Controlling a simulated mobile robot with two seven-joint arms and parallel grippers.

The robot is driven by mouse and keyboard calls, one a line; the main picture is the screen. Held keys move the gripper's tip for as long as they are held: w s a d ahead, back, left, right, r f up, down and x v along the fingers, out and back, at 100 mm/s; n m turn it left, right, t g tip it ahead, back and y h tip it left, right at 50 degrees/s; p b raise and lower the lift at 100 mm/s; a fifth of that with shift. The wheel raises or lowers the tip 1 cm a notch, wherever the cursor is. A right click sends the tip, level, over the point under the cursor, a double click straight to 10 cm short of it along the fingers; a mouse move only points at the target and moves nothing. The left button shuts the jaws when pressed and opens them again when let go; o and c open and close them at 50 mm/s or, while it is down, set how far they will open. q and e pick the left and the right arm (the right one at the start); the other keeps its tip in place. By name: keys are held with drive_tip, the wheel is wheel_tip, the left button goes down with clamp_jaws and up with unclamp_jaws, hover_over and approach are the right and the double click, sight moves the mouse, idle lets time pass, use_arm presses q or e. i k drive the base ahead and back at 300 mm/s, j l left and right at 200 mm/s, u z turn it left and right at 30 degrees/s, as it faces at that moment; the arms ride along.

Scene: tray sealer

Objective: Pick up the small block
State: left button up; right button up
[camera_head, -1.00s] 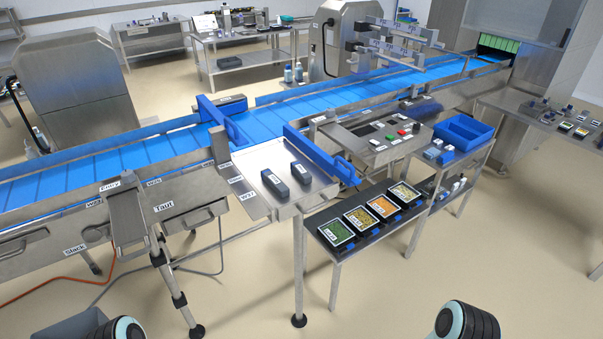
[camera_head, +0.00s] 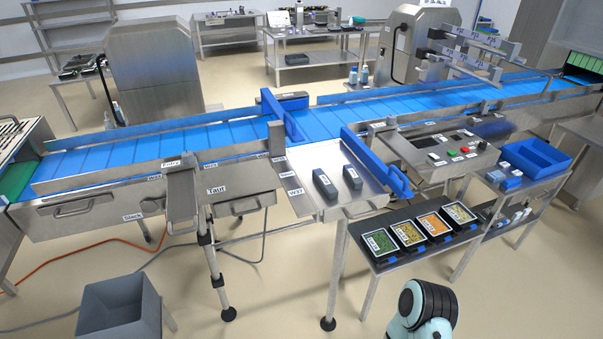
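Two small dark grey blocks with white labels lie side by side on a steel side plate (camera_head: 340,205) by the conveyor: a left block (camera_head: 325,187) and a right block (camera_head: 352,177). A longer dark block (camera_head: 291,101) sits at the far side of the belt, behind a blue guide bar. I cannot tell which block the task means. Only a rounded dark and pale link of my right arm shows at the bottom right, well in front of the plate. Neither gripper is in view.
The blue conveyor (camera_head: 200,140) crosses the scene. Black trays with colored food (camera_head: 409,233) stand on a low shelf right of the plate. A blue bin (camera_head: 535,157) is farther right. A grey open bin (camera_head: 118,310) stands at lower left.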

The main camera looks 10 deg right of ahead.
sight(356, 183)
drive_tip(key=l+u, duration=0.25)
drive_tip(key=u, duration=0.15)
drive_tip(key=l+u, duration=0.55)
drive_tip(key=u, duration=0.2)
drive_tip(key=k+l+u, duration=0.25)
drive_tip(key=l, duration=0.2)
drive_tip(key=k+l+u, duration=0.3)
drive_tip(key=l, duration=0.15)
drive_tip(key=k+l+u, duration=0.1)
drive_tip(key=k+l, duration=0.15)
drive_tip(key=l, duration=0.2)
drive_tip(key=k+l, duration=0.3)
drive_tip(key=l, duration=0.15)
drive_tip(key=u, duration=0.05)
